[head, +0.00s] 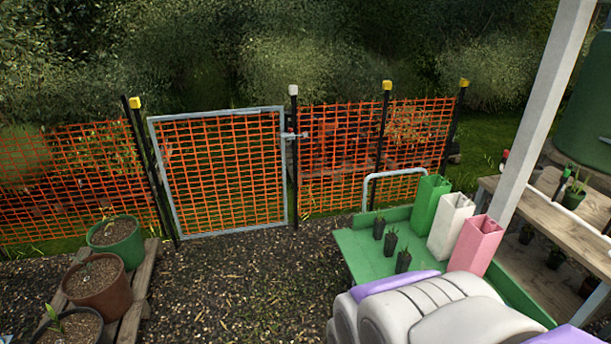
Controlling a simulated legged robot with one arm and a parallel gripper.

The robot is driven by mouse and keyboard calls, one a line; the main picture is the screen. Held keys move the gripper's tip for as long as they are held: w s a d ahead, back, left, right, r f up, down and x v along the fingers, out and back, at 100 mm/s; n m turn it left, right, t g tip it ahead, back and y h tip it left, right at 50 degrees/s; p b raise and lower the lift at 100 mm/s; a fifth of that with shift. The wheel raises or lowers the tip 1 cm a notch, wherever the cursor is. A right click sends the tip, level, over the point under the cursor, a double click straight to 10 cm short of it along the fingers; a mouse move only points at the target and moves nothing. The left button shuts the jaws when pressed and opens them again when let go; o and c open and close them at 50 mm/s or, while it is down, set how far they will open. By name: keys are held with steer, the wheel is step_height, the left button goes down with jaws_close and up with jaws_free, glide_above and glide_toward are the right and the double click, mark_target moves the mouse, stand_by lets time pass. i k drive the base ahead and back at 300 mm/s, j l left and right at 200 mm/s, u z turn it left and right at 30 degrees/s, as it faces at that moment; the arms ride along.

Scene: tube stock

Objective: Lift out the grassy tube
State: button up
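Three small black tubes with little green seedlings stand upright in a row on the green tray (354,246): a far tube (379,230), a middle tube (391,244) and a near tube (403,263). The plants are too small to tell clearly which is grassy. A white and purple part of my own body or arm fills the bottom right and covers the near part of the tray. My gripper is not in view.
A green square sleeve (427,204), a white one (449,228) and a pink one (474,248) stand along the tray's right side. A metal handle (396,173) rises behind. A wooden bench (545,207) and white post (540,105) are right. Gravel (240,285) lies clear left.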

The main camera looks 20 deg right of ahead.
mark_target(379, 223)
steer(key=i+z, duration=0.25)
steer(key=i, duration=0.2)
steer(key=i+j+z, duration=0.2)
steer(key=i, duration=0.25)
steer(key=i+j+z, duration=0.25)
steer(key=i, duration=0.2)
steer(key=i+j+z, duration=0.2)
steer(key=z, duration=0.25)
steer(key=i+j+z, duration=0.25)
steer(key=z, duration=0.25)
steer(key=i+j+z, duration=0.2)
steer(key=j+z, duration=0.25)
steer(key=i+j+z, duration=0.1)
steer(key=j+z, duration=0.2)
steer(key=z, duration=0.2)
steer(key=j+z, duration=0.4)
steer(key=j, duration=0.25)
